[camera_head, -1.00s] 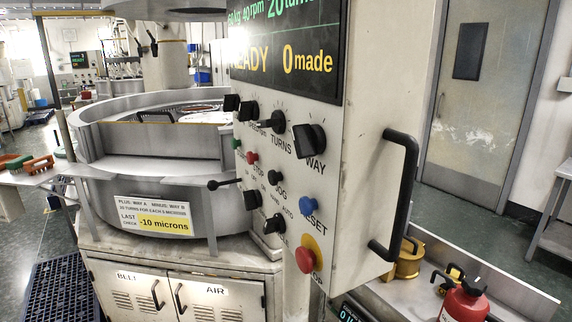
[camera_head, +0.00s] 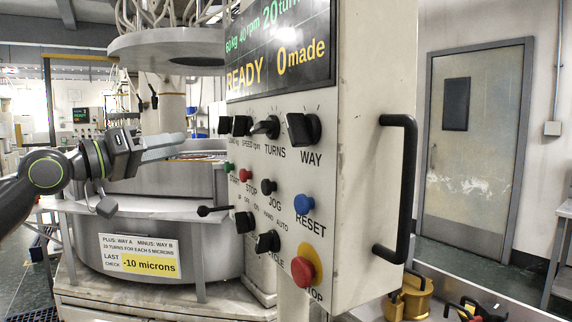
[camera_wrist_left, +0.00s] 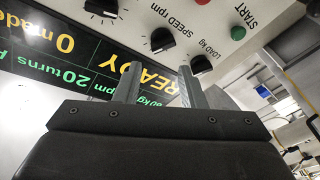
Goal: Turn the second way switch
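The WAY switch (camera_head: 303,129) is a black knob at the right end of the panel's upper row, beside the TURNS knob (camera_head: 265,127). I see only one switch labelled WAY. Its exact setting is hard to read. My left gripper (camera_head: 182,146) is left of the panel, apart from every knob. In the left wrist view its fingers (camera_wrist_left: 158,82) are spread with nothing between them. Beyond them are the SPEED knob (camera_wrist_left: 162,40) and the LOAD knob (camera_wrist_left: 202,65). The WAY switch does not show there. My right gripper is not in view.
The panel's display (camera_head: 280,60) reads READY, 0 made. A black handle (camera_head: 400,190) sticks out at the panel's right side. A red stop button (camera_head: 303,270) and a lever (camera_head: 212,211) also protrude. A sign (camera_head: 139,258) reads WAY A plus, WAY B minus, last check -10 microns.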

